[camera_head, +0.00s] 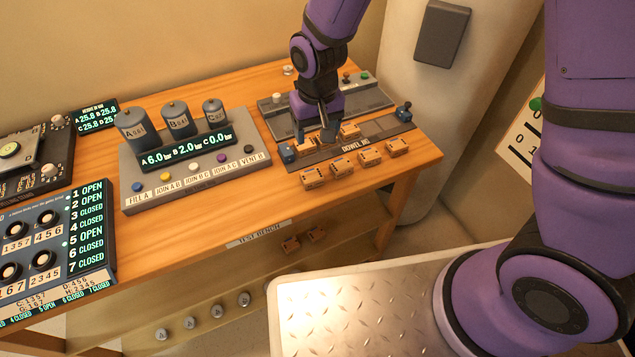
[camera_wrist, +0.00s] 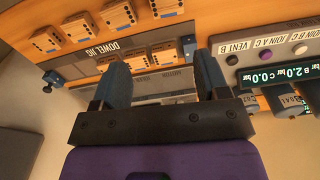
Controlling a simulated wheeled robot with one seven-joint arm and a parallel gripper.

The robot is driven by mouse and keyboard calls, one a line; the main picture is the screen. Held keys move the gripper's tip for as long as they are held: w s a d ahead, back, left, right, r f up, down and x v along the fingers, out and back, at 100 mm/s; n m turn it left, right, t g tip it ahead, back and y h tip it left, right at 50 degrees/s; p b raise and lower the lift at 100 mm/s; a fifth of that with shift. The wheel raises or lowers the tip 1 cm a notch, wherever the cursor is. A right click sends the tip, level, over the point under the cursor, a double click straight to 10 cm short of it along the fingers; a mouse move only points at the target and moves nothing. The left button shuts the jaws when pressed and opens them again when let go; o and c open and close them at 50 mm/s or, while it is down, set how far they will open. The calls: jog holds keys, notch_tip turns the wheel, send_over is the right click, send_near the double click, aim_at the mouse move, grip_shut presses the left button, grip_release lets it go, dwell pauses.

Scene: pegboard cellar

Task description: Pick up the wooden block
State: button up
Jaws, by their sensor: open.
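Several small wooden blocks with dark holes show in the head view. A row of them lies on the bench in front of the dowel jig (camera_head: 357,146), among them a left-end block (camera_head: 312,178) and a right-end block (camera_head: 397,146). Another block (camera_head: 350,131) sits at the jig, near my gripper (camera_head: 316,130). My gripper is open, pointing down over the jig's left part; I cannot tell its exact height. In the wrist view, one block (camera_wrist: 166,52) shows between the open fingers, apparently beyond their tips, with the front row (camera_wrist: 82,27) farther up.
A grey console with three cylinders (camera_head: 182,122) and coloured buttons stands left of the jig. A grey panel (camera_head: 360,100) lies behind it. Two more blocks (camera_head: 303,241) are below the bench top. Bare wood (camera_head: 240,205) lies along the front edge.

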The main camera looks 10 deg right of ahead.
aim_at(312, 175)
jog(key=f, duration=0.1)
jog(key=s+a+f, duration=0.1)
jog(key=f, duration=0.2)
jog(key=shift+s+a+f, duration=0.25)
jog(key=shift+f, duration=0.1)
notch_tip(312, 175, down, 5)
jog(key=shift+r, duration=0.1)
jog(key=shift+w+d+f, duration=0.1)
jog(key=shift+w+f, duration=0.1)
jog(key=shift+f, duration=1.1)
jog(key=shift+w+f, duration=0.2)
jog(key=shift+f, duration=1.1)
jog(key=c, duration=0.7)
jog(key=shift+r, duration=0.1)
